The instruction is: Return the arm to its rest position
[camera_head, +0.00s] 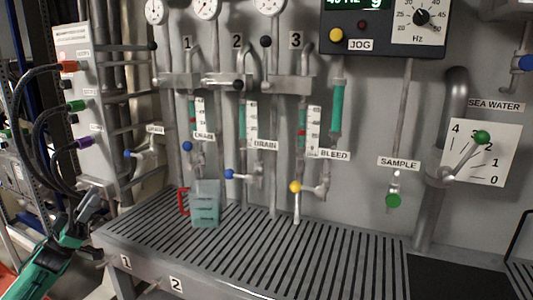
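My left arm, green and dark grey, comes in at the lower left. Its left gripper (88,205) is in front of the left end of the grated bench and points up, below the panel with the cable plugs. I see nothing held in it, but its finger gap is not clear at this angle. A jug (206,204) with a red handle and pale green contents stands upright on the bench, to the right of the gripper and apart from it. My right gripper is not in view.
The slatted bench (300,246) is mostly clear. Above it hang valves with blue and yellow knobs (295,187), a green sample knob (393,200) and a sea water lever (468,154). Black cables (35,100) loop at the left, near my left arm.

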